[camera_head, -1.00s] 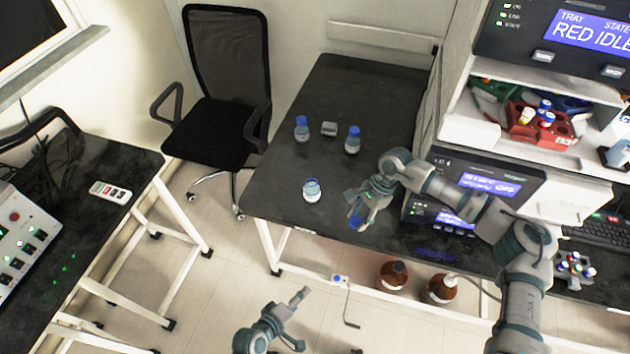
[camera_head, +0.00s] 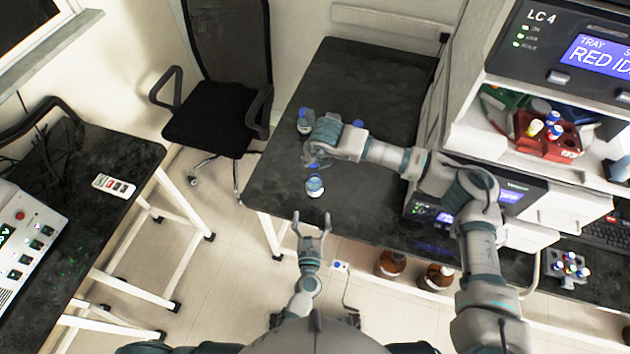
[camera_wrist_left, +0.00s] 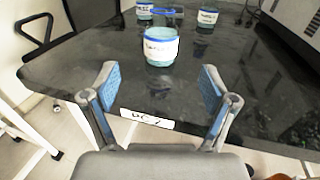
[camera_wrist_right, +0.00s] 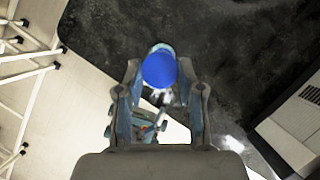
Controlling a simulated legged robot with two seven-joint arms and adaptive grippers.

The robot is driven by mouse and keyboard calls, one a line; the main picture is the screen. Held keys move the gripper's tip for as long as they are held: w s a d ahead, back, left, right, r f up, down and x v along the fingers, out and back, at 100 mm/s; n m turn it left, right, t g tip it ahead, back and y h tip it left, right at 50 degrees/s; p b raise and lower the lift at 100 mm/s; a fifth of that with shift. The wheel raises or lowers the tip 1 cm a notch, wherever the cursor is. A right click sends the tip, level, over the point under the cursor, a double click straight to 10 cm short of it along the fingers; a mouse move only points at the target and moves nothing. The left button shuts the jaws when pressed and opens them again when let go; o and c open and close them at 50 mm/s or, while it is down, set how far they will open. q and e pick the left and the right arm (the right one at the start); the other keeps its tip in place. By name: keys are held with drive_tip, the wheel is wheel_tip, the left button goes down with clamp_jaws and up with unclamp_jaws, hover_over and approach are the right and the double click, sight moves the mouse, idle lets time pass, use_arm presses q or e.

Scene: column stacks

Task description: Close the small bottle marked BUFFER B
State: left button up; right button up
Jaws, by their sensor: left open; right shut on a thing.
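An uncapped small bottle (camera_head: 315,187) with a white label stands upright near the front left edge of the dark bench. It is also in the left wrist view (camera_wrist_left: 160,50); its print is too blurred to read surely. My right gripper (camera_head: 316,160) is shut on a blue cap (camera_wrist_right: 160,70), just behind and above this bottle in the head view. In the right wrist view a pale bottle part shows past the cap; I cannot tell whether they touch. My left gripper (camera_head: 311,222) is open and empty at the bench's front edge, short of the bottle.
A blue-capped bottle (camera_head: 305,120) stands behind my right gripper. Another (camera_wrist_left: 207,17) stands farther right, mostly hidden by my right arm in the head view. Instruments (camera_head: 500,195) border the bench's right side. The bench's back is clear.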

sight(314, 192)
use_arm(q)
drive_tip(key=shift+s+a, duration=0.1)
drive_tip(key=shift+a, duration=0.05)
use_arm(e)
drive_tip(key=shift+s+a, duration=0.1)
use_arm(q)
drive_tip(key=shift+w+d, duration=0.3)
drive_tip(key=shift+w, duration=0.1)
use_arm(e)
drive_tip(key=shift+d, duration=0.35)
use_arm(q)
drive_tip(key=w, duration=1)
drive_tip(key=shift+w+d, duration=0.1)
drive_tip(key=shift+w, duration=0.2)
use_arm(e)
drive_tip(key=shift+a, duration=0.25)
use_arm(q)
drive_tip(key=shift+w+d, duration=0.15)
drive_tip(key=shift+w, duration=0.15)
use_arm(e)
drive_tip(key=shift+d, duration=0.15)
use_arm(q)
drive_tip(key=shift+d, duration=0.15)
use_arm(e)
drive_tip(key=shift+d, duration=0.2)
